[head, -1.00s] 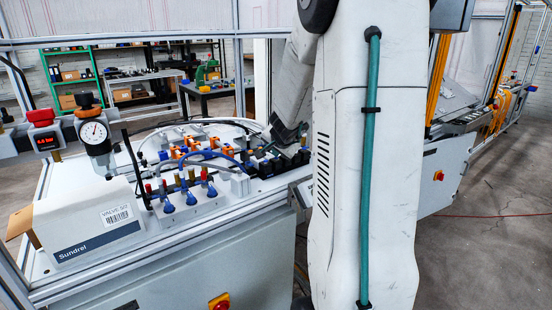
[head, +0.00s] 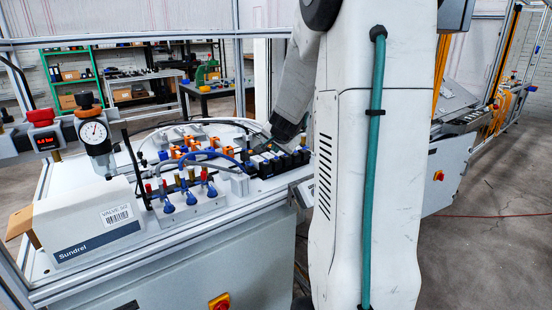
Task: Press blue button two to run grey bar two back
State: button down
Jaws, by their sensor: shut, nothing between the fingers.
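A row of black valve blocks (head: 283,160) with small light tops stands on the bench top in the head view. Small blue spots show on it, but I cannot tell which is blue button two. Orange-and-grey fixtures (head: 185,150) sit left of the row; grey bar two cannot be picked out among them. My gripper (head: 289,133) is at the dark end of my arm, just above and behind the row, with a small gap seeming to show. It is shut and empty. Its fingertips are too small and partly hidden to make out, and my white arm column hides the right side.
A pressure gauge (head: 93,131) and a red display unit (head: 42,130) stand at the left. Blue and black hoses arch over the bench near blue-handled valves (head: 189,195). A white box (head: 85,220) sits at the front left. A conveyor line is at the right.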

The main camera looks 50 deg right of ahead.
jog(key=shift+r, duration=2.55)
jog(key=s+a+f+n+g+y, duration=0.25)
jog(key=s+a+n, duration=0.2)
jog(key=a, duration=0.45)
jog(key=s+a+f+n+g+y, duration=0.1)
jog(key=s+a+n+g+y, duration=0.15)
jog(key=s+a, duration=0.45)
jog(key=s+a+r+n, duration=0.1)
jog(key=s+a+n, duration=0.3)
jog(key=s+a, duration=0.3)
jog(key=s+a+r+n+g, duration=0.1)
jog(key=s+a+n, duration=0.4)
jog(key=a, duration=1)
jog(key=shift+s+r+n+y, duration=0.3)
jog(key=shift+s+r, duration=0.15)
jog(key=shift+s, duration=0.5)
